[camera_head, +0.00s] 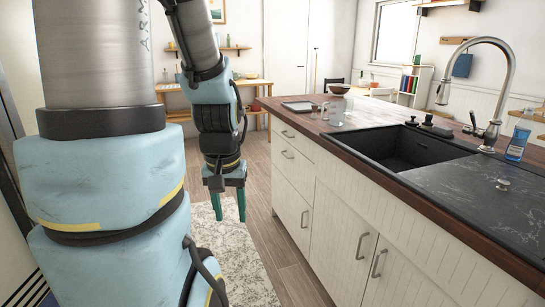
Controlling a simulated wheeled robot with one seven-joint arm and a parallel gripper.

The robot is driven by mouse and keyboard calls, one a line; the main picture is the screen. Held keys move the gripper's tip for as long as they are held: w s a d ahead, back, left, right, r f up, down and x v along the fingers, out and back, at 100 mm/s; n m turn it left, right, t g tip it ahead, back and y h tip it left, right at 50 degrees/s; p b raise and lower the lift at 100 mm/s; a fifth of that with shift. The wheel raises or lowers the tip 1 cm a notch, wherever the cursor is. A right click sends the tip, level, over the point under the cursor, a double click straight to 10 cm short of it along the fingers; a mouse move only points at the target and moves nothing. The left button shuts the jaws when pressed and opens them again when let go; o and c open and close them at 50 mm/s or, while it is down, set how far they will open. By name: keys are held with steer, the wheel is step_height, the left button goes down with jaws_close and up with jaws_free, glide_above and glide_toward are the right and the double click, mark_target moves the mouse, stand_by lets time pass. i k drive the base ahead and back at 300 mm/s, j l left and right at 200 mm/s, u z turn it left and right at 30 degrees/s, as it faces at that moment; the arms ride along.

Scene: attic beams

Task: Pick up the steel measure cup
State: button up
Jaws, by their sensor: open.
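My gripper (229,205) hangs with its two teal fingers pointing down and apart, empty. It is in front of the left end of the kitchen counter, over the rug and floor. No other clear steel cup shows on the counter.
A black sink (405,146), a tall faucet (500,95) and a blue bottle (516,143) stand right. A patterned rug (232,255) covers floor beside the cabinets.

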mark_target(315, 107)
steer(key=i, duration=2.1)
